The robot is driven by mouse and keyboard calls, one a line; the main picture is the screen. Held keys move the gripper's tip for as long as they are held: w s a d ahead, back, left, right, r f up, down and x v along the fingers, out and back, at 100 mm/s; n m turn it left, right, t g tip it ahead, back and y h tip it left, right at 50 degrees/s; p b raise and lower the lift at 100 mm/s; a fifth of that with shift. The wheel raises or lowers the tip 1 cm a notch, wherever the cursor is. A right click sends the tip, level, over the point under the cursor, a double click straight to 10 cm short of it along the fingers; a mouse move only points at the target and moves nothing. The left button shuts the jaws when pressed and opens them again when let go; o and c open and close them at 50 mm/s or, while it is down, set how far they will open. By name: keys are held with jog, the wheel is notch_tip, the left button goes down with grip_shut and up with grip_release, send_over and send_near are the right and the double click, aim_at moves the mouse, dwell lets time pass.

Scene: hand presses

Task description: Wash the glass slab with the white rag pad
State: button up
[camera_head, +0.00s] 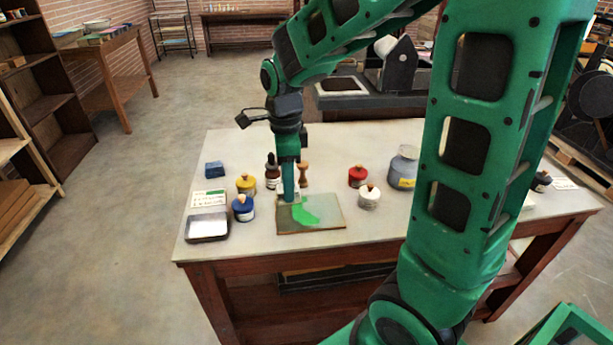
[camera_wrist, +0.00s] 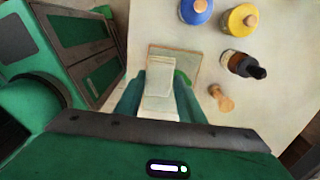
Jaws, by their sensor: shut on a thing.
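My gripper (camera_head: 289,194) points down over the slab's left part. It is shut on the white rag pad (camera_wrist: 158,88), which sits between the two fingers in the wrist view. The pad is low over the slab; I cannot tell whether it touches. The fingers hide part of the slab.
A blue jar (camera_head: 243,210), yellow jar (camera_head: 246,186), dropper bottle (camera_head: 272,178) and wooden piece (camera_head: 304,176) stand close by. A white jar (camera_head: 369,199) and red jar (camera_head: 358,177) stand to the right. The table front is clear.

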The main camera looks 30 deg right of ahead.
jog(key=shift+d, duration=0.35)
